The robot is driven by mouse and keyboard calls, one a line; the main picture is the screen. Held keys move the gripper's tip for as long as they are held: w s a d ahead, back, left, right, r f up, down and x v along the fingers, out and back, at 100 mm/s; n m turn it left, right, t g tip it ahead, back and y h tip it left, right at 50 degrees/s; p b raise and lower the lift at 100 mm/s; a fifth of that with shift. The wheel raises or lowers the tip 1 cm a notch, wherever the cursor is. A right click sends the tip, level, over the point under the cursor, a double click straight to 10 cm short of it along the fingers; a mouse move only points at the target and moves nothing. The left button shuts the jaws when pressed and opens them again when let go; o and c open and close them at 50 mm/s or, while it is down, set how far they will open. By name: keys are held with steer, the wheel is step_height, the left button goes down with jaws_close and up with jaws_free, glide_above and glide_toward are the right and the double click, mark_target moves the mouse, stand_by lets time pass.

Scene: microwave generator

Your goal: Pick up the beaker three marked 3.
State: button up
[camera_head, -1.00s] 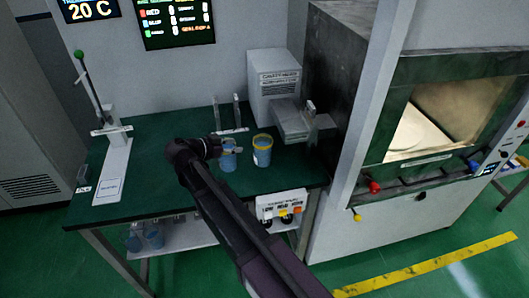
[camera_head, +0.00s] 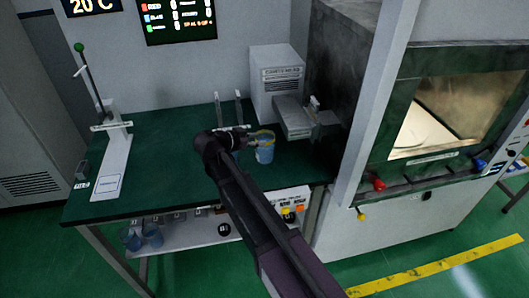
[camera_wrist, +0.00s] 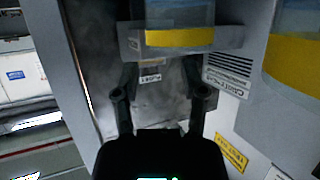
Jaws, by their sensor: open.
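A blue beaker with a yellow rim (camera_head: 264,150) stands on the green bench, just right of my gripper (camera_head: 243,138). A second beaker, left of it, is mostly hidden behind my gripper and arm in the head view. In the wrist view, a beaker with a yellow band (camera_wrist: 180,37) is at the top, between the tips of my open gripper (camera_wrist: 182,42). Another yellow-banded beaker (camera_wrist: 292,62) is at the right edge there. I cannot read a 3 on either beaker. I cannot tell whether the fingers touch the middle one.
A grey box with a projecting metal part (camera_head: 291,117) stands behind and right of the beakers. Two thin upright posts (camera_head: 228,110) stand behind them. A lever stand (camera_head: 113,165) is at the bench's left. More beakers (camera_head: 152,234) sit on the lower shelf. The bench's middle left is clear.

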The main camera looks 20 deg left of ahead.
mark_target(273, 140)
steer(key=shift+w+d+f, duration=0.1)
steer(key=shift+w, duration=0.05)
steer(key=b+x, duration=0.1)
steer(key=x, duration=0.1)
steer(key=b+x, duration=0.1)
steer(key=x, duration=0.2)
steer(key=shift+d+f, duration=0.15)
steer(key=shift+d, duration=0.15)
steer(key=shift+s, duration=0.2)
stand_by(0.4)
jaws_close()
